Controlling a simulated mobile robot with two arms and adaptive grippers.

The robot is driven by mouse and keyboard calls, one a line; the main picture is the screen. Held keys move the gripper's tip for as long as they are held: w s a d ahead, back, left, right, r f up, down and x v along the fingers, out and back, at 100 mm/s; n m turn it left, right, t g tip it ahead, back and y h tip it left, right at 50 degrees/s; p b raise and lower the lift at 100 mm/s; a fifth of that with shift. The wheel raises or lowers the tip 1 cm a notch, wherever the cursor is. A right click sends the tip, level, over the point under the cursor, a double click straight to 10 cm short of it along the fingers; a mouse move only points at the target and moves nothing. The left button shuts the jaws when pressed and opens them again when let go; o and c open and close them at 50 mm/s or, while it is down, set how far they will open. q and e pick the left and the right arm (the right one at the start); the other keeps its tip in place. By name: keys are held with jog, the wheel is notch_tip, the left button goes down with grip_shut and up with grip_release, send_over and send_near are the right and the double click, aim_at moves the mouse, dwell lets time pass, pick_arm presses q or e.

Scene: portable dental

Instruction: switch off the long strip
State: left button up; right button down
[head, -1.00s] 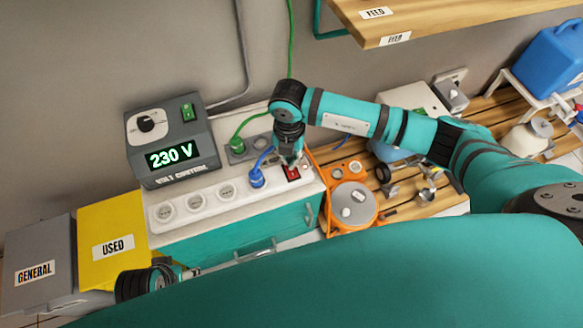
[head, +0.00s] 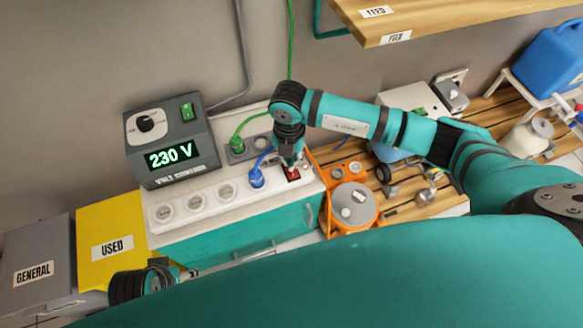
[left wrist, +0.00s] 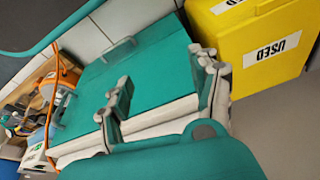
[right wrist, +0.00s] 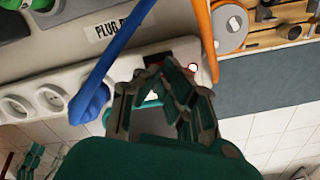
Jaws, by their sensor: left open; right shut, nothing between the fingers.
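The long white power strip (head: 190,207) lies along the front of the cabinet top, with a row of sockets, a blue plug (head: 257,178) and a red switch (head: 292,174) at its right end. My right gripper (head: 293,166) is shut and empty, pointing down at the red switch. In the right wrist view, the fingers (right wrist: 165,75) cover most of the switch; whether they touch it I cannot tell. My left gripper (left wrist: 160,90) is open and empty in front of the teal cabinet; in the head view it is low at the left, partly hidden.
A shorter grey strip with a green plug (head: 237,145) lies behind. The voltage control box (head: 168,140) reads 230 V. An orange device (head: 352,205) stands right of the strip. The yellow USED bin (head: 110,240) and grey GENERAL bin (head: 38,262) stand left.

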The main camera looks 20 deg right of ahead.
pick_arm(q)
jog(key=shift+r, duration=0.1)
pick_arm(e)
jog(key=shift+f, duration=0.1)
pick_arm(q)
jog(key=shift+w+r, duration=0.15)
jog(key=shift+r, duration=0.15)
jog(key=shift+r, duration=0.1)
pick_arm(e)
jog(key=shift+f, duration=0.1)
pick_arm(q)
jog(key=shift+s+r+b, duration=0.25)
jog(key=shift+r+b, duration=0.05)
jog(key=shift+r, duration=0.4)
pick_arm(e)
jog(key=shift+f, duration=0.3)
pick_arm(q)
jog(key=shift+r, duration=0.25)
pick_arm(e)
jog(key=shift+f, duration=0.1)
pick_arm(q)
jog(key=shift+s+r, duration=0.1)
jog(key=shift+r, duration=0.05)
